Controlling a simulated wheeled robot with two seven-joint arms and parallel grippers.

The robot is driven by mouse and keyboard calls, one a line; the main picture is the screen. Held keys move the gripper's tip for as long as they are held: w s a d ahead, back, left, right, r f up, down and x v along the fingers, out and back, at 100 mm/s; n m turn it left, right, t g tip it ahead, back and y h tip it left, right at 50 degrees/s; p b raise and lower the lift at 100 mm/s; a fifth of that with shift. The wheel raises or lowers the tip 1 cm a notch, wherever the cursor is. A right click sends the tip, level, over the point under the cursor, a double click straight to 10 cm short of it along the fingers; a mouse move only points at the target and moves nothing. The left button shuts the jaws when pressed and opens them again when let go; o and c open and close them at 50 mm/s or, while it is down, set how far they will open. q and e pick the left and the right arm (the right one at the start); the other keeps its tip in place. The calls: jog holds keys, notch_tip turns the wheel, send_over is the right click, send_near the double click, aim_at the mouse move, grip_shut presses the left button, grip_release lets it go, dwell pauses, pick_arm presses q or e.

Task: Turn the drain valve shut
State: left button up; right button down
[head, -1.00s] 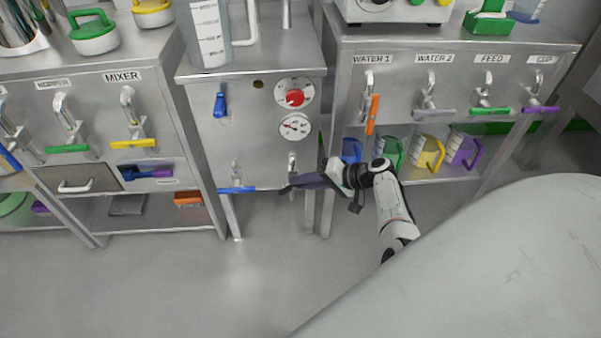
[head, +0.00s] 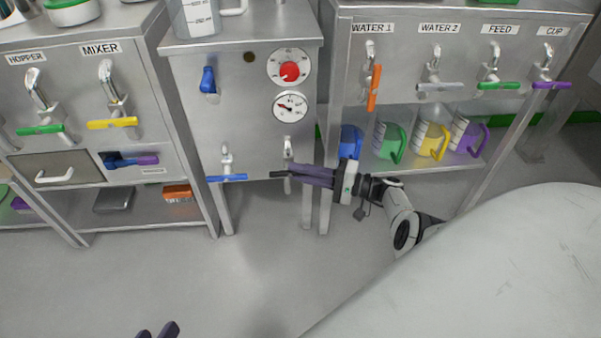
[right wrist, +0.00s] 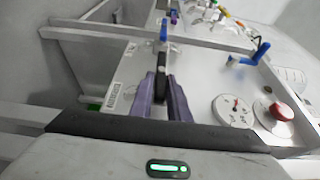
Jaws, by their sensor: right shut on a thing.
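A tap with a black handle (head: 279,174) sits low on the right of the middle steel cabinet's front. Its metal body (head: 288,149) shows just above. My right gripper (head: 296,175) reaches in from the right, its purple fingers shut on the black handle, which points left and lies about level. In the right wrist view the black handle (right wrist: 162,72) stands between the two fingertips. No label for this tap is readable. My left gripper (head: 159,331) shows only its two dark fingertips, slightly apart, at the bottom edge of the head view, far from the cabinet.
A blue-handled tap (head: 227,178) is close left of the black handle. A blue lever (head: 208,80), a red knob (head: 289,71) and a gauge (head: 290,106) are above. Jugs (head: 432,140) stand on the right shelf. The floor in front is clear.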

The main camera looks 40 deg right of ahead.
dwell(0.4)
jog(key=c, duration=1.7)
grip_release()
pick_arm(q)
jog(key=shift+r, duration=0.1)
jog(key=shift+a+f+p, duration=0.2)
jog(key=shift+f+p, duration=0.2)
jog(key=shift+f, duration=0.15)
pick_arm(e)
jog(key=v, duration=1)
jog(key=shift+s, duration=0.1)
pick_arm(q)
jog(key=shift+r, duration=0.2)
